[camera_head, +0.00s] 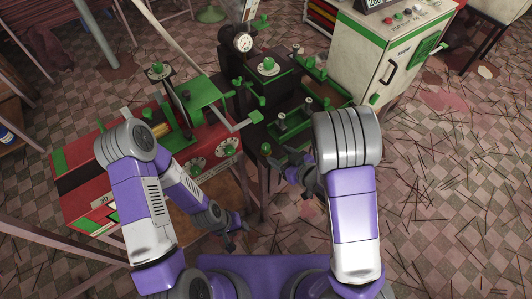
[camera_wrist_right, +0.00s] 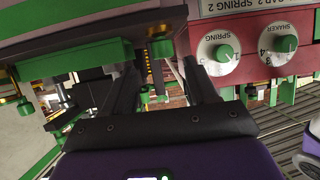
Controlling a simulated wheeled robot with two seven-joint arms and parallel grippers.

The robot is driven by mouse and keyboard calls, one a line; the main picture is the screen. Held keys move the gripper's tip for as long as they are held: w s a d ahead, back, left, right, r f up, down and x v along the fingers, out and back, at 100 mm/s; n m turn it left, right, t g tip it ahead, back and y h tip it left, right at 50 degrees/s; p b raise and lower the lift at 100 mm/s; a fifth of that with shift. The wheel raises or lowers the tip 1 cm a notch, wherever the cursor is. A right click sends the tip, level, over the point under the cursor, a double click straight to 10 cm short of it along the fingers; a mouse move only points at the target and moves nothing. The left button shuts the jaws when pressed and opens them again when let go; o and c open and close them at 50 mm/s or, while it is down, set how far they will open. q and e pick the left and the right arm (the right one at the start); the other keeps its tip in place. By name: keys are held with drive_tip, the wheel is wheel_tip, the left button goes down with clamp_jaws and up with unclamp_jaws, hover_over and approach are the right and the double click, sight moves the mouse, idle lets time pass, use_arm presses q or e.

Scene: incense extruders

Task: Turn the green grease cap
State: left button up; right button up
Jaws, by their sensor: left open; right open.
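Several green caps and knobs are in view, and I cannot tell for certain which is the grease cap. A small green cap (camera_head: 266,148) is on the front of the dark machine. In the right wrist view, a green cap (camera_wrist_right: 161,49) hangs from a dark ledge, beyond and between the fingers. My right gripper (camera_head: 284,166) is open and empty, close in front of the dark machine; its two fingers also show in the right wrist view (camera_wrist_right: 163,76), apart from that cap. My left gripper (camera_head: 233,235) is low, away from the machines, open.
A red machine (camera_head: 78,198) with green-knobbed dials stands at the left; its spring dial (camera_wrist_right: 219,52) and shaker dial (camera_wrist_right: 278,45) are right of the right fingers. A white cabinet (camera_head: 375,52) stands behind right.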

sight(267, 148)
drive_tip(key=shift+w+a+y, duration=0.2)
drive_tip(key=shift+a+y, duration=0.1)
drive_tip(key=shift+a, duration=0.05)
drive_tip(key=b+x, duration=0.1)
drive_tip(key=x, duration=0.6)
drive_tip(key=shift+r+b, duration=0.1)
drive_tip(key=shift+b, duration=0.25)
drive_tip(key=shift+d, duration=0.1)
drive_tip(key=c, duration=1)
